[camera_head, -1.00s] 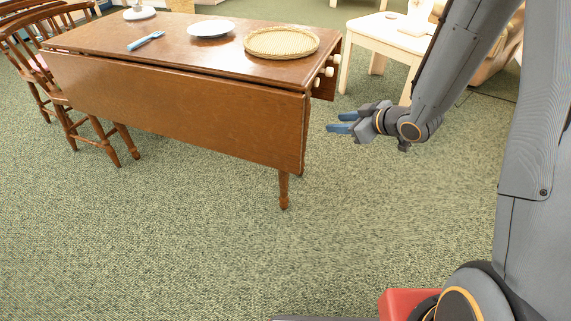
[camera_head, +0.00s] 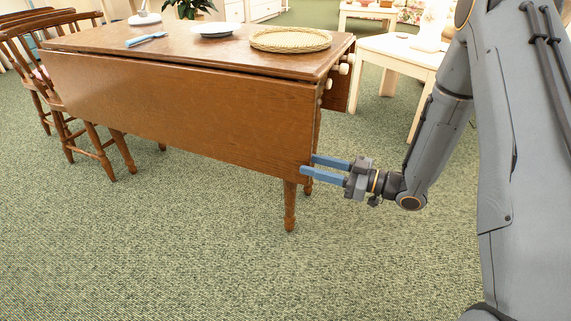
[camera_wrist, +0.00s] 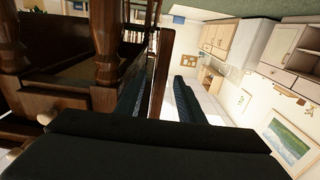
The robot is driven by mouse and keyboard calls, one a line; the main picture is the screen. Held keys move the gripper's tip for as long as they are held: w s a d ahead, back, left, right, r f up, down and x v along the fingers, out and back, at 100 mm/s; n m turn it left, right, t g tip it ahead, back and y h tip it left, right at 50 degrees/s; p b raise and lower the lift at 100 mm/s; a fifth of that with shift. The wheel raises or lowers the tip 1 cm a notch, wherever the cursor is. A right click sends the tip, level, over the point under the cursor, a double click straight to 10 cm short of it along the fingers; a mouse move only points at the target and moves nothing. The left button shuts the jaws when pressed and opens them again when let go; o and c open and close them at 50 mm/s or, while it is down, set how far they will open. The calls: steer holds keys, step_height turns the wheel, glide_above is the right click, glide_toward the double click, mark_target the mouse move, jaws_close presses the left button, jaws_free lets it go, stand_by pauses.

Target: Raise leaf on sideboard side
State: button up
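The drop-leaf table (camera_head: 200,50) has a brown wooden top. Its near leaf (camera_head: 190,110) hangs straight down on the side facing me. My gripper (camera_head: 307,166) is open at the leaf's lower right corner, with two blue fingers pointing left. In the wrist view the leaf shows as a thin brown strip (camera_wrist: 162,75), edge-on between the spread fingers, with gaps beside it. Turned table legs (camera_wrist: 105,45) stand left of it there. Whether either finger touches the leaf is not clear. I cannot tell which piece of furniture is the sideboard.
A woven tray (camera_head: 290,40), a white plate (camera_head: 216,29) and a blue cutlery item (camera_head: 147,39) lie on the tabletop. Wooden chairs (camera_head: 60,85) stand at the left end. A cream side table (camera_head: 400,52) is behind my arm. Green carpet (camera_head: 180,240) in front is clear.

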mark_target(290, 159)
steer(key=b+x, duration=0.2)
steer(key=x, duration=0.5)
steer(key=shift+w+a, duration=0.1)
steer(key=shift+a, duration=0.1)
jaws_close()
